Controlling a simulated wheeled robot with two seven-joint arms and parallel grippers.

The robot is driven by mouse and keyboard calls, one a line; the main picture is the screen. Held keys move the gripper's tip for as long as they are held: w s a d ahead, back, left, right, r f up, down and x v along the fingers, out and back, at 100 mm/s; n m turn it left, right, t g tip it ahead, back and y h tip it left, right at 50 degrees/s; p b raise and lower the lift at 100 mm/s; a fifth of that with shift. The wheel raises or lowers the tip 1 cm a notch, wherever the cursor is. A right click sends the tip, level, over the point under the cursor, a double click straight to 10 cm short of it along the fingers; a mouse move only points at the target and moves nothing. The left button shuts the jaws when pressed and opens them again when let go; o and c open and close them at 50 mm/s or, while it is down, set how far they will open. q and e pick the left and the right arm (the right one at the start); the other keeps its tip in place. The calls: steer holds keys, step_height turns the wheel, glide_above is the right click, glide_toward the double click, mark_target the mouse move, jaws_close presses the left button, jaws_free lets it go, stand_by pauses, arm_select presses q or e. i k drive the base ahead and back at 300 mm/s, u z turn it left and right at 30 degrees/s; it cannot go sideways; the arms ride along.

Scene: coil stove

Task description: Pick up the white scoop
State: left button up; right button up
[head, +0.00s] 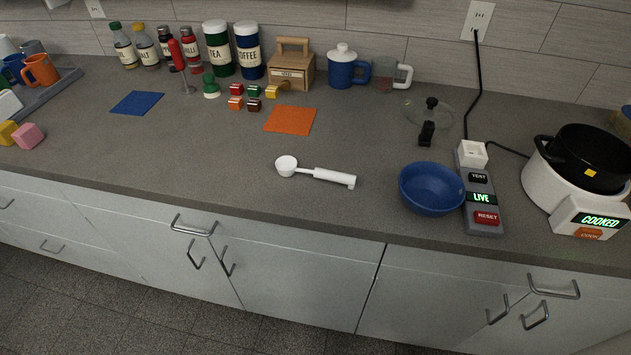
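The white scoop (318,174) lies on the grey countertop (225,150), near the middle of its front part. Its round bowl is at the left end and its thick handle points right and slightly toward the front edge. Nothing touches it or covers it. Neither of my grippers shows in the head view, so their state cannot be seen.
A blue bowl (431,188) stands right of the scoop, beside a grey control strip (481,207). A coil stove (552,187) with a black pot (588,157) is farther right. An orange mat (290,120) lies behind the scoop. The counter left of the scoop is clear.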

mark_target(286, 166)
steer(key=k, duration=1.25)
steer(key=u, duration=0.65)
steer(key=i, duration=0.45)
steer(key=u, duration=0.7)
steer(key=i, duration=0.8)
steer(key=z, duration=0.75)
steer(key=i, duration=0.55)
steer(key=z, duration=0.55)
